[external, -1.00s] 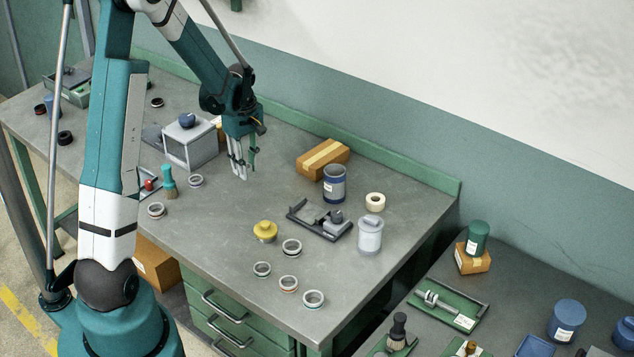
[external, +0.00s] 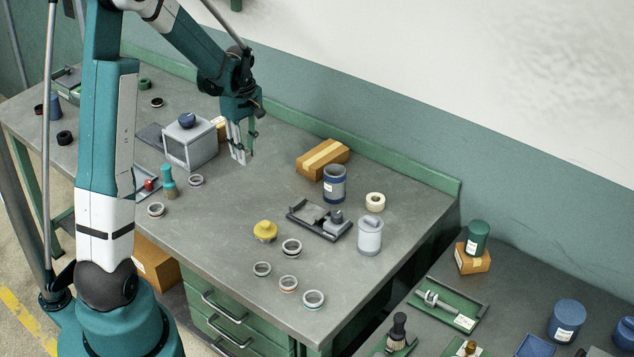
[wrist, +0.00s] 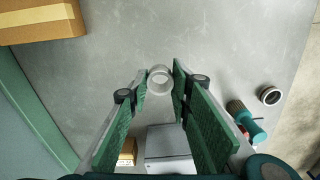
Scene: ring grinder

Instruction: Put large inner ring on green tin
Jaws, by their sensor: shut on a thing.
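My gripper (external: 241,158) is above the back part of the grey bench, in front of the grey box. In the wrist view my gripper (wrist: 161,82) is shut on a pale grey ring (wrist: 159,69), held between the fingertips. I take this as the large inner ring; in the external view it is too small to make out. The green tin (external: 479,236) stands upright on a small cardboard box (external: 472,261) on the right-hand bench, far from my gripper.
A taped cardboard box (external: 322,158), blue tin (external: 334,184), grey fixture (external: 318,221), tape roll (external: 375,201) and grey canister (external: 370,237) stand towards the right. Several rings lie near the front edge, beside a yellow knob (external: 265,231). A gap separates the benches.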

